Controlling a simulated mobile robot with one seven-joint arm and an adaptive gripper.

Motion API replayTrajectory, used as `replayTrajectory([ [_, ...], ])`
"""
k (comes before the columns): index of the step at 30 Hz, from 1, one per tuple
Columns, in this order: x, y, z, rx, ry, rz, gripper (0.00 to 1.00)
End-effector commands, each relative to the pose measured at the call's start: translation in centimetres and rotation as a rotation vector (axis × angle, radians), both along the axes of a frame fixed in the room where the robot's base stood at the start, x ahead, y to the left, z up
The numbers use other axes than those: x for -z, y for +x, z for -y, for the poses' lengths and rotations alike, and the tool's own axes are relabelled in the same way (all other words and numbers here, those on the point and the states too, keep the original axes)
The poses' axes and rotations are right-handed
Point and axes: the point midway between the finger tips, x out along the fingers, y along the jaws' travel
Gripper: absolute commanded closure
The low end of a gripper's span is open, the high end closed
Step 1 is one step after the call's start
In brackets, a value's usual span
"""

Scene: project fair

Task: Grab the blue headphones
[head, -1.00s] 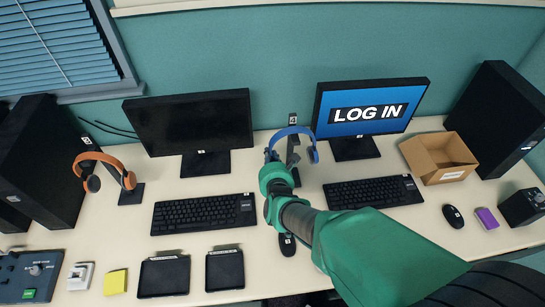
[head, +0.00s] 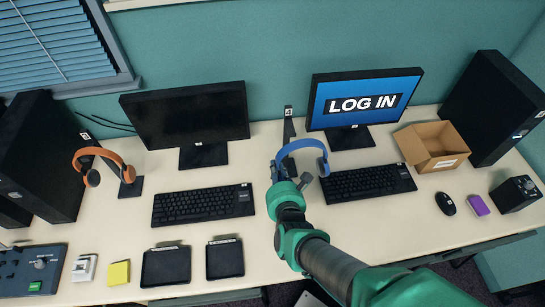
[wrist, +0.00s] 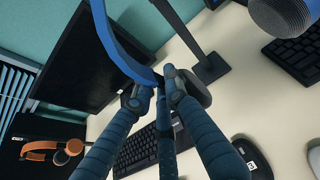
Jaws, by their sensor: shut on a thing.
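The blue headphones (head: 300,148) are in the middle of the head view, in front of their dark stand (head: 289,130). They look off the stand and held in the air above the desk. My gripper (head: 281,172) is shut on the headphones at their left side. In the wrist view the gripper (wrist: 160,90) closes on the blue band (wrist: 118,45), and one ear cup (wrist: 283,14) shows at the top right. The gripper and arm hide part of the left ear cup.
Orange headphones (head: 105,156) hang on another stand at the left. Two monitors (head: 187,120) (head: 365,98), keyboards (head: 203,204) (head: 368,183) and a cardboard box (head: 432,146) stand around. Two black trays (head: 166,266) (head: 225,259) lie at the front. Desk between the keyboards is fairly clear.

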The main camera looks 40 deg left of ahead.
Motion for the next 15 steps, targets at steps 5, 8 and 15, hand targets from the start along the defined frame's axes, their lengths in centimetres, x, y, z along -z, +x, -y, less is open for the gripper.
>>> replayTrajectory([
  [5, -0.3, -1.4, 1.7, -0.001, 0.0, 0.0, 1.0],
  [8, -0.4, -1.8, 2.3, -0.001, 0.0, 0.0, 1.0],
  [15, -0.4, -2.3, 3.0, 0.0, 0.0, 0.0, 1.0],
])
